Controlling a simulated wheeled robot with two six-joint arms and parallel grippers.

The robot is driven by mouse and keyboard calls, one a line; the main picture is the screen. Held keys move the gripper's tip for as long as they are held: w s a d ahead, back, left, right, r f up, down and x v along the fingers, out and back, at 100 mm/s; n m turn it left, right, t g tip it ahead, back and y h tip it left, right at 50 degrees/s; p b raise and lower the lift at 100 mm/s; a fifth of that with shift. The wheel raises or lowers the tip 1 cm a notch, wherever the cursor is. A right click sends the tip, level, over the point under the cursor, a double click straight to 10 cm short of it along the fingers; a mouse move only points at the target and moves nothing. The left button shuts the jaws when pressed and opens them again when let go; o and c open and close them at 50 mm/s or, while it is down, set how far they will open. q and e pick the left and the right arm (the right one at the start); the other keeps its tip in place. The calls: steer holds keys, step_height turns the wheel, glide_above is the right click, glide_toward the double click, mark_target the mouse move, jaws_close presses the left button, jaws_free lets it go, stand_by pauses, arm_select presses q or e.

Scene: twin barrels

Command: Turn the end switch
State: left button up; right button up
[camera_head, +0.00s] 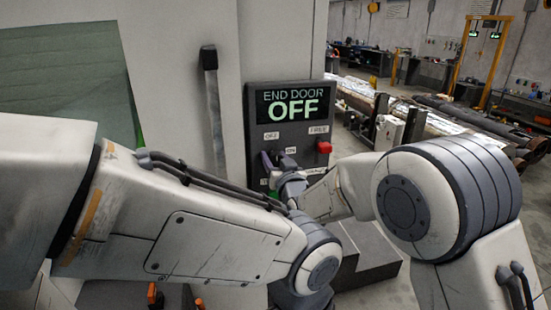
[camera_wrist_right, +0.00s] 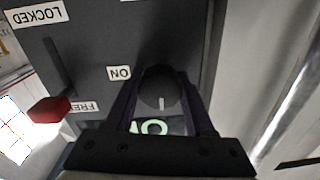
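The end switch is a dark round knob with a small pale mark, seen in the right wrist view (camera_wrist_right: 160,85). It sits on a dark control panel (camera_head: 333,105) whose display reads "END DOOR OFF". My right gripper (camera_head: 275,159) is at the panel's lower left. In the right wrist view its two fingers (camera_wrist_right: 163,95) lie close along both sides of the knob and appear shut on it. The mark points toward the display. An ON label (camera_wrist_right: 119,73) is beside the knob. In the head view the knob is hidden by my gripper. My left gripper is not in view.
A red-tipped lever (camera_head: 324,147) stands on the panel's right between FREE and LOCKED labels. A vertical handle (camera_head: 213,105) is on the pale wall to the left. My left arm crosses in front, below the panel. Long cylinders (camera_head: 470,114) lie at the back right.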

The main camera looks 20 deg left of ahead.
jaws_close()
steer(key=shift+f+b, duration=0.15)
steer(key=shift+b, duration=0.55)
steer(key=m+b, duration=0.7)
steer(key=b, duration=0.3)
steer(key=m+b, duration=0.7)
steer(key=b, duration=0.3)
steer(key=shift+d+f+t, duration=0.15)
steer(key=shift+t, duration=0.15)
steer(key=shift+m+b, duration=1.4)
steer(key=shift+m, duration=0.6)
steer(key=shift+w, duration=0.1)
steer(key=o, duration=1)
jaws_free()
